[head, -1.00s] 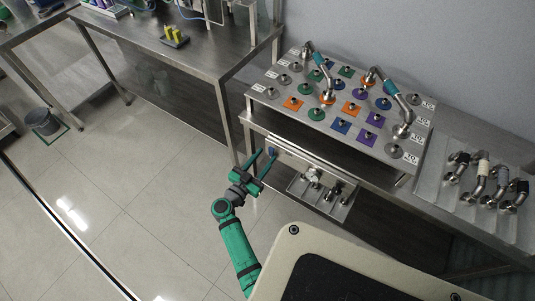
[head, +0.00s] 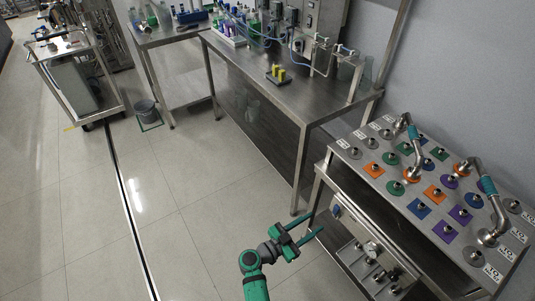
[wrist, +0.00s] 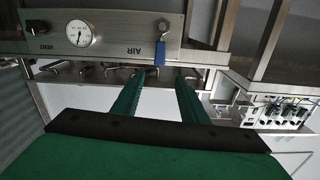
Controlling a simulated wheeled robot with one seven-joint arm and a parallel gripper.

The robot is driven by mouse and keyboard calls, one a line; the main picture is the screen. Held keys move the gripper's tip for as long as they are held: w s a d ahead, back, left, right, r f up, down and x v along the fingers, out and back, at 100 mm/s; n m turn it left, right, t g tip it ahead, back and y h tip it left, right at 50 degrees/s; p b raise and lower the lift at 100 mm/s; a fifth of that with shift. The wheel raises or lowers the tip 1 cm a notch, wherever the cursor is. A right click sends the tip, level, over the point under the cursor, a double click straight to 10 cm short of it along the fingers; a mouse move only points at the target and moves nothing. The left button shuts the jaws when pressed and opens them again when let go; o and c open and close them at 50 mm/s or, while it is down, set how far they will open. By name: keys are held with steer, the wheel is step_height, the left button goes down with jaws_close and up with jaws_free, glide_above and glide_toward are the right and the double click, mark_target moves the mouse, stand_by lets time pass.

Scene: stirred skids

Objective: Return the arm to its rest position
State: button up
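My green gripper (head: 309,227) is raised over the floor in the head view, just left of the steel skid table (head: 338,188). Its two fingers are apart with nothing between them. The wrist view shows the same open fingers (wrist: 162,78) pointing toward the skid's front panel (wrist: 110,28). That panel carries a round gauge (wrist: 79,33), a black VENT knob and a blue-handled AIR valve (wrist: 160,45). The fingers appear below the panel in that view; I cannot tell how far off they are.
The skid's top holds coloured port plates and two bent pipes with teal bands (head: 487,186). A grey bucket (head: 147,112) and a cart (head: 75,75) are at left. The tiled floor (head: 190,205) is open.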

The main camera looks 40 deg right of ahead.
steer(key=s+a+r+n+t+y, duration=0.1)
steer(key=a+r+n+t+y, duration=0.2)
steer(key=a+t, duration=0.4)
steer(key=s+a+r+n+t, duration=0.1)
steer(key=a+r+n+t, duration=0.2)
steer(key=a+n+t, duration=0.45)
steer(key=a+r+n+t+y, duration=0.2)
steer(key=a+r+t, duration=0.25)
steer(key=a, duration=0.45)
steer(key=s+a+r+n+y, duration=0.1)
steer(key=s+a+n+y, duration=0.3)
steer(key=a, duration=0.6)
steer(key=s+a+r+n+g+y, duration=0.1)
steer(key=s+a+n+y, duration=0.3)
steer(key=s+a+y, duration=0.4)
steer(key=shift+a+r+y, duration=0.25)
steer(key=shift+a+y, duration=0.15)
steer(key=shift+a, duration=0.7)
steer(key=shift+c, duration=1.1)
steer(key=shift+d, duration=0.15)
